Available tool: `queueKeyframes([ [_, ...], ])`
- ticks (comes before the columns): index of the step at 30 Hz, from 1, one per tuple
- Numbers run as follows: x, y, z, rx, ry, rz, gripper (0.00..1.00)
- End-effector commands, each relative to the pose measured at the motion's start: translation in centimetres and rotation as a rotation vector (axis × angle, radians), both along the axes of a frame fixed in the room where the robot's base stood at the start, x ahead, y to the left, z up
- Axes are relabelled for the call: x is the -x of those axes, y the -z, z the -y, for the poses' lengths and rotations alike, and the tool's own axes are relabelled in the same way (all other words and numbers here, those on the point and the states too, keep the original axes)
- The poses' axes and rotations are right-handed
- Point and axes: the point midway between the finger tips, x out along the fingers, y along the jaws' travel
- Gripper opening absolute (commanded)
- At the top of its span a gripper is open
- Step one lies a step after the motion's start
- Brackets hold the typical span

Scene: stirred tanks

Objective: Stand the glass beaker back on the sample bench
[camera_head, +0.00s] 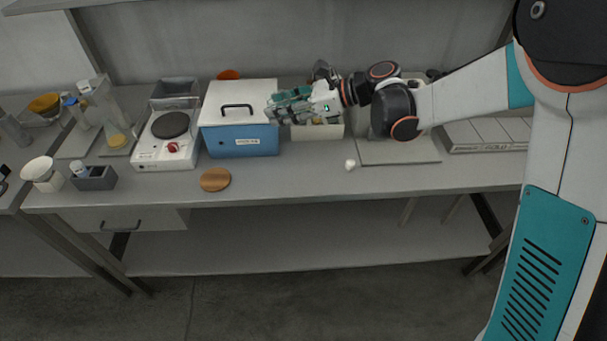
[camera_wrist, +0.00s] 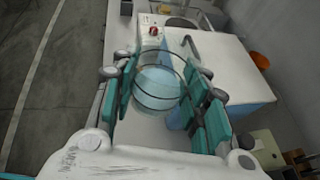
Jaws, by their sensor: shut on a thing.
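A clear glass beaker (camera_wrist: 158,88) is between the teal fingers of my gripper (camera_wrist: 163,92) in the wrist view. My gripper is shut on its sides. The beaker looks pale blue, but I cannot tell whether that is liquid or the blue box seen through it. In the head view my gripper (camera_head: 277,106) is above the grey bench (camera_head: 310,178), at the right front of a blue cool box. The beaker cannot be made out clearly there.
The blue box (camera_head: 240,141) with white lid is close beside my gripper. A white hotplate (camera_head: 165,150) stands left of it. A wooden disc (camera_head: 215,180) and a small white object (camera_head: 350,164) lie in front. A grey mat (camera_head: 398,151) lies right. The bench's front middle is clear.

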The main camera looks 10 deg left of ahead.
Motion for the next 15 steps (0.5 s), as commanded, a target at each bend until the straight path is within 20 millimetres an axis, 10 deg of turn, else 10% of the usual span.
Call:
queueKeyframes([
  [15, 0.1, 11.2, -0.4, 0.0, -0.008, 0.0, 0.11],
])
